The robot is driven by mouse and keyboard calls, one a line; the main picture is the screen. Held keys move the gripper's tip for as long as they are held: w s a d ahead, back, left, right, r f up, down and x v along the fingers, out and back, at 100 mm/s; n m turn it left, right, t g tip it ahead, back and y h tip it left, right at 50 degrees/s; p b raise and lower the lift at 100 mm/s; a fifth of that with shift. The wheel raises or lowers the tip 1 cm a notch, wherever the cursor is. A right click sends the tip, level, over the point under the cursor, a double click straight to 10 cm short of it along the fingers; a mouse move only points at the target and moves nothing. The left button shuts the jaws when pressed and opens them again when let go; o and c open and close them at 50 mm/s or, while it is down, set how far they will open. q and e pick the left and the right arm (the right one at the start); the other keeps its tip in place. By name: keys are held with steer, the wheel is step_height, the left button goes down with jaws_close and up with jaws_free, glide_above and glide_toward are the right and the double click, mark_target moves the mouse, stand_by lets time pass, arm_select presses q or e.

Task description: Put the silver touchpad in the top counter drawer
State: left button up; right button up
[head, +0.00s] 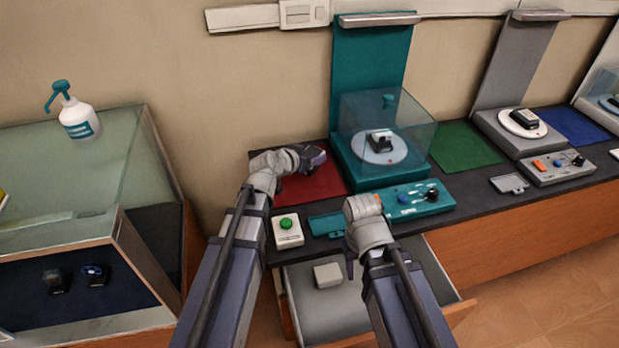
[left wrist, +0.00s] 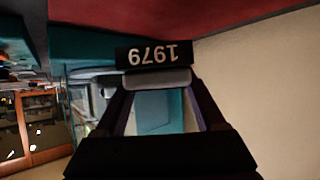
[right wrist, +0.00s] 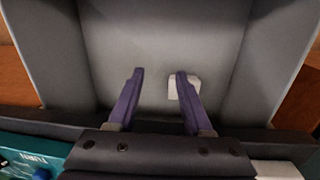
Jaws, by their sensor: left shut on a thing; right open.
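A flat silver-grey pad (head: 509,183), which looks like the silver touchpad, lies on the dark counter in front of the grey stand. The counter drawer (head: 375,303) is pulled open; its grey inside also fills the right wrist view (right wrist: 150,30). A small pale block (head: 328,275) lies in it and shows in the right wrist view (right wrist: 183,88). My left gripper (head: 312,157) is shut on a small black sign reading 1979 (left wrist: 153,54), above the red mat near the wall. My right gripper (right wrist: 160,78) is open and empty over the drawer.
A teal stand with a clear case (head: 385,128) and a teal control panel (head: 413,202) stand behind my right arm. A white box with a green button (head: 288,229) and a teal pad (head: 326,224) lie near the counter's front edge. The green mat (head: 464,146) is clear.

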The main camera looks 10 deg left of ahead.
arm_select(q)
step_height(320, 180, down, 2)
steer(key=shift+b, duration=0.4)
arm_select(e)
step_height(320, 180, down, 2)
arm_select(q)
steer(key=shift+f, duration=0.1)
arm_select(e)
steer(key=shift+f, duration=0.1)
arm_select(q)
step_height(320, 180, down, 4)
steer(key=b, duration=0.3)
steer(key=shift+r+b, duration=0.25)
steer(key=shift+b, duration=0.1)
arm_select(e)
step_height(320, 180, down, 4)
steer(key=shift+r, duration=0.25)
arm_select(q)
steer(key=shift+f, duration=0.2)
steer(key=o, duration=1.4)
arm_select(e)
steer(key=shift+f, duration=0.15)
arm_select(q)
steer(key=shift+r, duration=0.15)
